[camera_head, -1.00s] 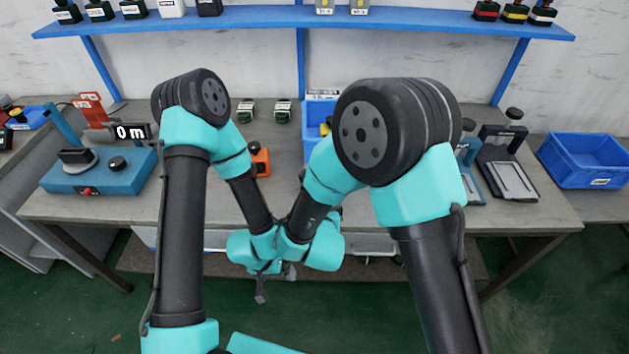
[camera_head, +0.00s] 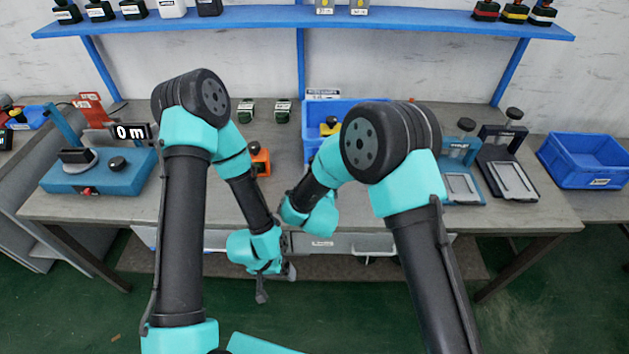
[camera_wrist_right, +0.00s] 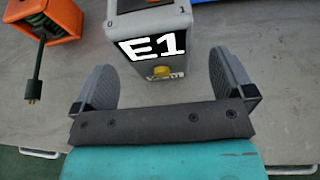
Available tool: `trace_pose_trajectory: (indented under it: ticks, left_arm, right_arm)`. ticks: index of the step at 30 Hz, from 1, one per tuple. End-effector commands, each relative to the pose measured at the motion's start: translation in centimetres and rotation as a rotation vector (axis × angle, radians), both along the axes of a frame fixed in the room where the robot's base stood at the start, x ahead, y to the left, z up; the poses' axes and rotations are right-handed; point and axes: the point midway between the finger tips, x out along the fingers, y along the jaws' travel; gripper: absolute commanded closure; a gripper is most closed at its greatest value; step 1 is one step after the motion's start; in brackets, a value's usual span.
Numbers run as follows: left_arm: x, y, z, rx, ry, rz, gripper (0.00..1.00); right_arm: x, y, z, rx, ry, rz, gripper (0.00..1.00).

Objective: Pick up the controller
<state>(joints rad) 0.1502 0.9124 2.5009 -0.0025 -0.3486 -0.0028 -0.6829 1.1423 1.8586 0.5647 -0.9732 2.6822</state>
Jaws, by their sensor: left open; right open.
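A grey box marked E1 (camera_wrist_right: 155,22) with a yellow knob lies ahead in the right wrist view; I take it for the controller. Its far end is cut off by the top edge. My right gripper (camera_wrist_right: 163,68) is open, one finger to each side of the box's near end, with gaps between. In the head view I cannot make out the box, and my right arm hides part of the table. My left gripper (camera_head: 276,281) hangs open and empty in front of the table's front edge.
An orange device (camera_head: 260,160) with a cord (camera_wrist_right: 37,70) lies left of the box. A blue bin (camera_head: 350,112) stands behind. Blue and dark fixtures (camera_head: 508,178) stand right, a blue tester (camera_head: 125,178) left. A shelf (camera_head: 420,17) runs above.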

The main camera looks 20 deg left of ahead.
Motion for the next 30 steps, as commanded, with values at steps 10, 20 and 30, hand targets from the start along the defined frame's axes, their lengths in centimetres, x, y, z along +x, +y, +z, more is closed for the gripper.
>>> trace_pose_trajectory:
  ticks: [10,20,30]
  left_arm:
    - [0.0,0.0,0.0,0.0,0.0,0.0,0.05]
    - [0.0,0.0,0.0,0.0,0.0,0.0,0.05]
    - [0.0,0.0,0.0,0.0,0.0,0.0,0.05]
  right_arm:
    - [1.0,0.4,-0.4,0.001,0.0,0.0,0.0]
    - [4.4,1.7,-1.7,0.0,0.0,-0.001,0.0]
    - [4.5,1.7,-1.8,0.0,0.0,0.0,0.0]
